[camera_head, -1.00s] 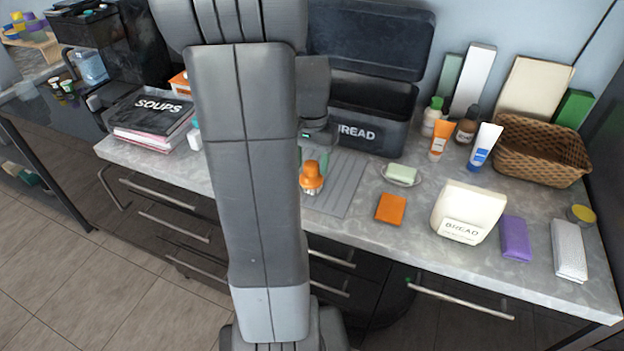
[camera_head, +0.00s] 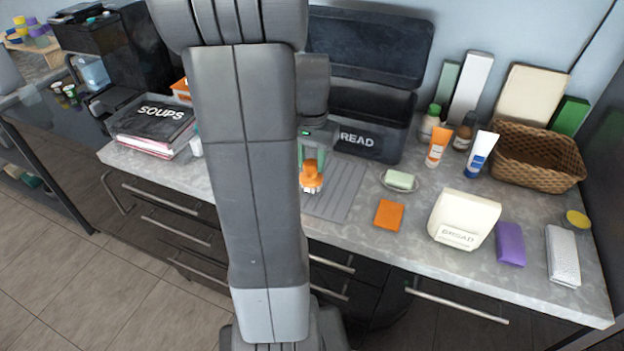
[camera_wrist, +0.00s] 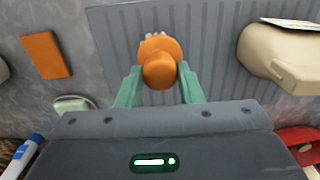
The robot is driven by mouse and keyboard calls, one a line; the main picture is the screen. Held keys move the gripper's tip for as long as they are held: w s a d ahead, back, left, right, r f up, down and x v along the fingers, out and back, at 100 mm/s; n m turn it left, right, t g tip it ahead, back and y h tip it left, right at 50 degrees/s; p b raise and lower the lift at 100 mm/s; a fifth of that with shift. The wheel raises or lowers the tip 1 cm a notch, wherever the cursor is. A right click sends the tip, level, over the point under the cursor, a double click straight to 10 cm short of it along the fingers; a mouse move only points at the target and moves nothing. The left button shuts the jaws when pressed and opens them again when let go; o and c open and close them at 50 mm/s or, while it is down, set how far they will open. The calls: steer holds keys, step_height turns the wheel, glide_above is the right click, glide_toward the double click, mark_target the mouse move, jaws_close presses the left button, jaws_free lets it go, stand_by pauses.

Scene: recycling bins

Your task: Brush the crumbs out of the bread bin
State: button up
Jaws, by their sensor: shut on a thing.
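My gripper (camera_head: 312,164) is shut on an orange brush (camera_head: 312,181) with pale bristles. In the wrist view the brush (camera_wrist: 160,62) sits between the two green fingers, over a grey ribbed mat (camera_wrist: 110,35). I cannot tell whether the bristles touch the mat. The black bread bin (camera_head: 384,143), lettered BREAD, stands behind and to the right of my gripper in the head view. Its lid (camera_head: 368,45) is open and tilted back. My arm hides the bin's left part. The bin's floor is dark, and I cannot make out crumbs.
Right of the mat are a soap dish (camera_head: 400,181), an orange block (camera_head: 389,214), a cream BREAD bag (camera_head: 463,220) and a purple packet (camera_head: 510,244). Tubes (camera_head: 482,153) and a wicker basket (camera_head: 540,160) stand behind. A SOUPS box (camera_head: 155,120) is at left.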

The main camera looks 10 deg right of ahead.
steer(key=shift+r+p, duration=1.15)
steer(key=shift+r, duration=0.5)
steer(key=shift+f, duration=0.1)
